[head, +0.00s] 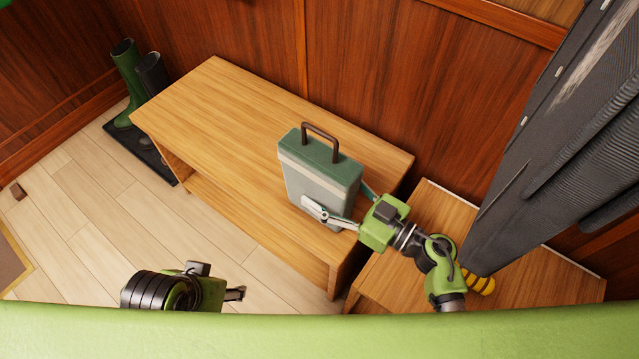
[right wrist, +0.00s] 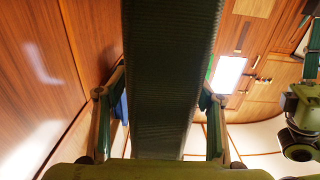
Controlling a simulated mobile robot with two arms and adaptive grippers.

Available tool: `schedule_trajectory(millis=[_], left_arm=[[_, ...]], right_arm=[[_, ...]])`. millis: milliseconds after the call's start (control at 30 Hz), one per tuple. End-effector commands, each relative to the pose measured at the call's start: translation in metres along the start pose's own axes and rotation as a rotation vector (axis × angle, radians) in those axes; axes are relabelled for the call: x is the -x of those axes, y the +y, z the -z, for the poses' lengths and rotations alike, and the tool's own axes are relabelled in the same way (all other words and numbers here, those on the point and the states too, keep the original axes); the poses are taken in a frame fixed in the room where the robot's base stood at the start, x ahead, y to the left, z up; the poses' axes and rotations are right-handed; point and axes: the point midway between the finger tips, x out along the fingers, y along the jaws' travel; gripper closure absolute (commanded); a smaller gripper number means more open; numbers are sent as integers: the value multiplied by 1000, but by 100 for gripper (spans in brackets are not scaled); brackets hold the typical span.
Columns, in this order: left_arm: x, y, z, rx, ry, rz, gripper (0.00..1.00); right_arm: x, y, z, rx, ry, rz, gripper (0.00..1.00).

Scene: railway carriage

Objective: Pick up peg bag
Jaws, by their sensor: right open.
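The peg bag (head: 318,178), a grey-green box-like bag with a pale band and a brown handle on top, stands upright on the wooden bench. My right gripper (head: 338,198) reaches in from the right with its open fingers on either side of the bag's lower part. In the right wrist view the bag (right wrist: 168,70) fills the space between the two fingers of the right gripper (right wrist: 160,92); small gaps seem to show beside it. My left gripper (head: 236,293) is low at the left front, away from the bag; its jaw opening is unclear.
The bench (head: 215,115) is otherwise clear on its left. Green and dark boots (head: 130,85) stand on a black tray beyond its left end. A second wooden surface (head: 530,275) lies at right under large dark hanging ribbed material (head: 570,150). Open floor (head: 90,225) is at left.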

Motion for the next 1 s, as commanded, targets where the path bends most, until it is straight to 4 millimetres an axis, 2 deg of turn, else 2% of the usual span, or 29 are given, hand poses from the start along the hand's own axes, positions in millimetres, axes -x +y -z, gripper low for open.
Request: schedule_trajectory(millis=[133, 400, 600, 667, 700, 1000], left_arm=[[-7, 0, -2, 0, -2, 0, 46], [-7, 0, -2, 0, -2, 0, 46], [-7, 0, -2, 0, -2, 0, 46], [-7, 0, -2, 0, -2, 0, 46], [-7, 0, -2, 0, -2, 0, 46], [-5, 0, 0, 0, 0, 0, 46]], right_arm=[[-17, 0, -2, -1, 0, 0, 38], [-19, 0, -1, -1, -2, 0, 38], [-19, 0, -1, 0, -2, 0, 89], [-19, 0, 0, 0, 1, 0, 89], [-19, 0, 0, 0, 1, 0, 93], [-19, 0, 4, 1, 0, 0, 93]])
